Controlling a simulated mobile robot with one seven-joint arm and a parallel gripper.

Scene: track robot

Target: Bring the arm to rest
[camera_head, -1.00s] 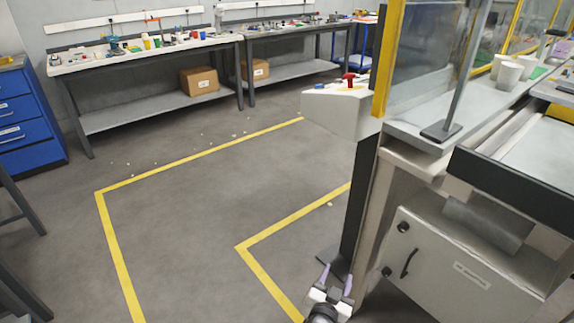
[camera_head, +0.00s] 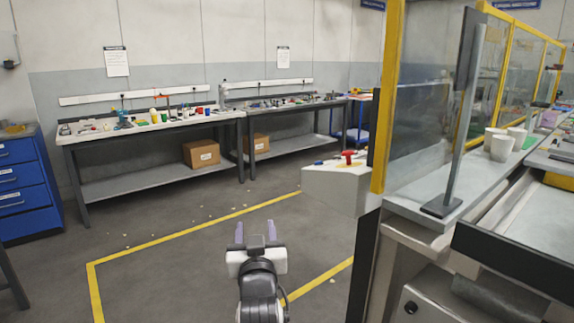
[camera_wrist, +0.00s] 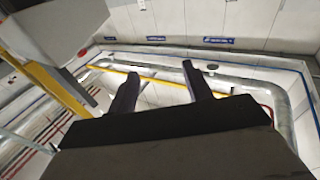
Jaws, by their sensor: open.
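My gripper (camera_head: 256,231) is in the lower middle of the head view, over the grey floor, with its two pale purple fingers apart and nothing between them. The fingers point up and away from me. In the wrist view my gripper (camera_wrist: 158,88) shows as two dark, parted fingers against the wall, ceiling and pipes. My arm comes up from the bottom edge of the head view below the gripper.
A machine with a glass guard in a yellow frame (camera_head: 386,95) stands close on the right. Workbenches (camera_head: 150,130) line the back wall. A blue drawer cabinet (camera_head: 25,185) stands left. The floor (camera_head: 185,270) between is open.

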